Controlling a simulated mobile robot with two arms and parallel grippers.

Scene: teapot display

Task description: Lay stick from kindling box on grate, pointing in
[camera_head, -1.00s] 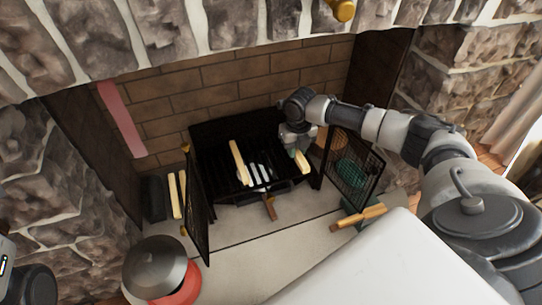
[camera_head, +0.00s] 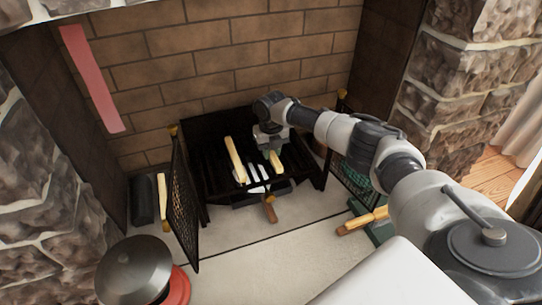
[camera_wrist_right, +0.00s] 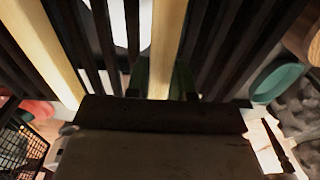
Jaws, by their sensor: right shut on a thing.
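My right gripper (camera_head: 272,150) is over the right part of the black grate (camera_head: 208,183) in the fireplace. It is shut on a pale wooden stick (camera_head: 276,160), which also shows in the right wrist view (camera_wrist_right: 166,45) running away between the jaws, above the bars. I cannot tell whether this stick touches the bars. Another pale stick (camera_head: 235,160) lies on the grate to its left, roughly parallel; the wrist view shows it at left (camera_wrist_right: 42,50). My left gripper is not in view.
Open mesh screen doors stand at the left (camera_head: 183,205) and right (camera_head: 350,180) of the grate. A dark pot-like thing with a red base (camera_head: 135,270) stands at front left. The hearth in front is mostly clear.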

